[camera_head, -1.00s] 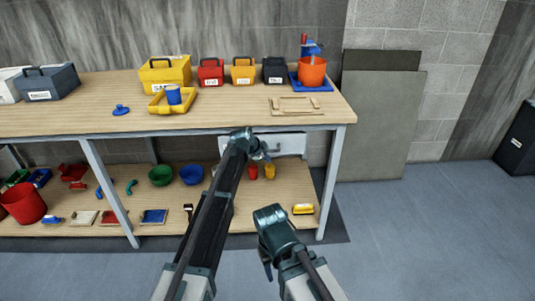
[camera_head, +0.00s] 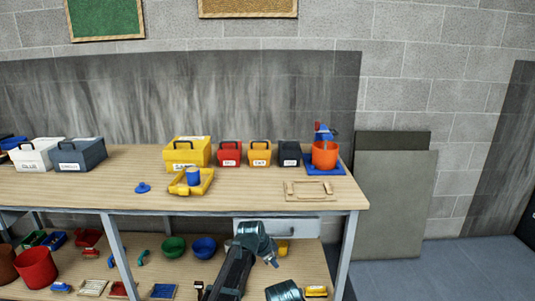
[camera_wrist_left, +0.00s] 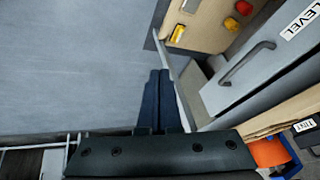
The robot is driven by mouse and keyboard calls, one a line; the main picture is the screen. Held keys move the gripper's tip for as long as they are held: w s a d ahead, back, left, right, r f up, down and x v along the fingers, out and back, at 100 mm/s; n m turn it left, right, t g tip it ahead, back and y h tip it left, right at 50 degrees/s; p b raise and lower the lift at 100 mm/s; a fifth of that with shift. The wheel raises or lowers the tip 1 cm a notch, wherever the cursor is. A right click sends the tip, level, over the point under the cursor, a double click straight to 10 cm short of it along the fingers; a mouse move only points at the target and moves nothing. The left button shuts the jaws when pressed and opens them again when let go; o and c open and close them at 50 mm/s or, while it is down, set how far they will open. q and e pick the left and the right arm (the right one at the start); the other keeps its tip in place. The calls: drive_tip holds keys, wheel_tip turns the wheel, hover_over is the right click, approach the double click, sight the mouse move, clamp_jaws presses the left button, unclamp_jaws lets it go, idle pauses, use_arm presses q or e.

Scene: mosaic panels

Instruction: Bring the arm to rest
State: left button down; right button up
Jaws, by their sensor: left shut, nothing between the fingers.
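My left arm reaches up from the bottom of the head view. Its gripper (camera_head: 270,260) is in front of the workbench, below the tabletop and near the drawer front. In the left wrist view the two dark fingers (camera_wrist_left: 160,100) lie together, shut and empty, over the grey floor beside the bench. Only a rounded link of my right arm shows at the bottom edge of the head view; its gripper is out of the picture.
The workbench (camera_head: 100,191) holds toolboxes, a yellow tray (camera_head: 207,186) and an orange bucket (camera_head: 324,157). A drawer (camera_head: 310,229) with a handle (camera_wrist_left: 246,62) is close to the left gripper. Bowls and tins stand on the lower shelf. Floor at right is clear.

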use_arm(q)
drive_tip(key=s+a+r+n+g+y+p, duration=0.1)
drive_tip(key=s+a+n, duration=0.1)
drive_tip(key=s, duration=0.8)
drive_tip(key=s+a+r+n+g+y+p, duration=0.1)
drive_tip(key=s+a+n+g+y+p, duration=0.1)
drive_tip(key=s, duration=0.8)
drive_tip(key=s+a+r+n+g+y+p, duration=0.1)
drive_tip(key=s+a+n, duration=0.3)
drive_tip(key=s, duration=0.6)
drive_tip(key=shift+a+r+n+y+p, duration=0.25)
drive_tip(key=shift+r+n+y+p, duration=0.3)
drive_tip(key=shift+n, duration=0.25)
use_arm(e)
wheel_tip(320, 180, up, 6)
drive_tip(key=shift+r, duration=0.25)
